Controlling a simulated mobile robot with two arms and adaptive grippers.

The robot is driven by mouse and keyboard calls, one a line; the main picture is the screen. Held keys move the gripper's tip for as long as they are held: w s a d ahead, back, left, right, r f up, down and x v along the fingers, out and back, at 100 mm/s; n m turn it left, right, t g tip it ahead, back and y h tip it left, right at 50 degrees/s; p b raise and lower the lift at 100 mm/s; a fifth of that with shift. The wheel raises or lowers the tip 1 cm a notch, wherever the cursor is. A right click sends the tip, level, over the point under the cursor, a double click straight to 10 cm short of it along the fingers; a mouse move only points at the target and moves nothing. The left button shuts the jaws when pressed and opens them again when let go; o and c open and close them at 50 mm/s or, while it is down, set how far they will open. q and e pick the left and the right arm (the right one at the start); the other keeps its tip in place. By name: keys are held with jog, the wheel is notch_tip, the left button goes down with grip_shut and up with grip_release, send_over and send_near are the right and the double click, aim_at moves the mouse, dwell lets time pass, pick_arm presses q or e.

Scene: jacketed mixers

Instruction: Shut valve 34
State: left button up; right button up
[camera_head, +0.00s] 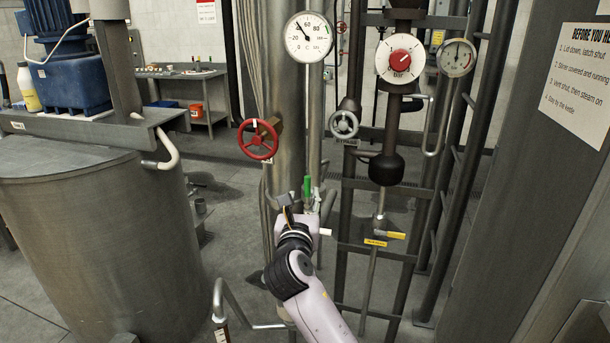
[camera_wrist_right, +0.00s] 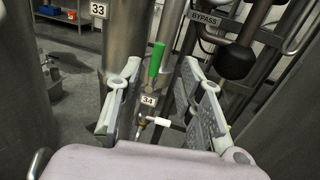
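Valve 34 has a green lever handle (camera_head: 307,187) that stands upright beside the large vertical pipe. In the right wrist view the green lever (camera_wrist_right: 155,62) points up, above a white tag reading 34 (camera_wrist_right: 148,99). My right gripper (camera_head: 293,207) is close in front of the valve in the head view and partly covers its lower part. In the wrist view the right gripper (camera_wrist_right: 162,75) is open, its two fingers apart on either side of the lever. I see no contact with the lever. My left gripper is not in view.
A red handwheel (camera_head: 258,139), tag 33 (camera_wrist_right: 98,10), a grey handwheel (camera_head: 344,124) marked bypass and a yellow lever (camera_head: 396,236) are nearby. A bent pipe (camera_head: 240,312) is low in front. A big steel vessel (camera_head: 95,240) stands left.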

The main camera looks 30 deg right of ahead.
aim_at(307, 179)
jog(key=p+x, duration=0.1)
jog(key=x, duration=1)
jog(key=shift+w+d+p, duration=0.1)
jog(key=shift+d+p, duration=0.1)
jog(key=shift+p, duration=0.1)
grip_shut()
